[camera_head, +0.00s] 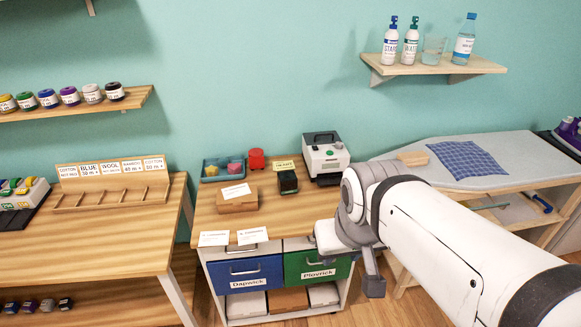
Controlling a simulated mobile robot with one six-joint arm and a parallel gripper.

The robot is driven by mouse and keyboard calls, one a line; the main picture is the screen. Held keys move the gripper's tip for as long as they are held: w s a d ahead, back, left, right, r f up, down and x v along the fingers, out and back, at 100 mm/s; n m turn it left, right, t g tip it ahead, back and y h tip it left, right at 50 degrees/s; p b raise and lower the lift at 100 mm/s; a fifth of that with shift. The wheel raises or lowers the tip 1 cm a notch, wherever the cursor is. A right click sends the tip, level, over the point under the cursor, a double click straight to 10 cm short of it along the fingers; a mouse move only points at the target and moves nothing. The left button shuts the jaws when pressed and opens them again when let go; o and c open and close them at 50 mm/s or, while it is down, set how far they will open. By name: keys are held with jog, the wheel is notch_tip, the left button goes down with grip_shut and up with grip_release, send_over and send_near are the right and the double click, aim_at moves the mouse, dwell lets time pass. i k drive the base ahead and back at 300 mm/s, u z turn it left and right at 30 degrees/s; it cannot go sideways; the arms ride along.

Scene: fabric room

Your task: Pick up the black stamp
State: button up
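A small black block with a dark greenish top (288,182), which looks like the black stamp, stands on the wooden top of the drawer cabinet (310,208). It is in front of a small yellow card and left of a white-and-black machine. My gripper (372,284) hangs at the end of my white arm, in front of the cabinet's right side, lower in the picture and to the right of the black block. It is apart from the block. I see the gripper mostly from the side and cannot tell how far its fingers are apart.
Near the block are a red stamp-like object (256,159), a blue tray (223,168), a brown box (237,198), the white-and-black machine (325,158) and paper cards (214,238). An ironing board (510,160) stands right. The cabinet top before the block is clear.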

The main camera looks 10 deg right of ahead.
aim_at(288, 180)
jog(key=u, duration=0.05)
jog(key=i, duration=1)
jog(key=z, duration=0.05)
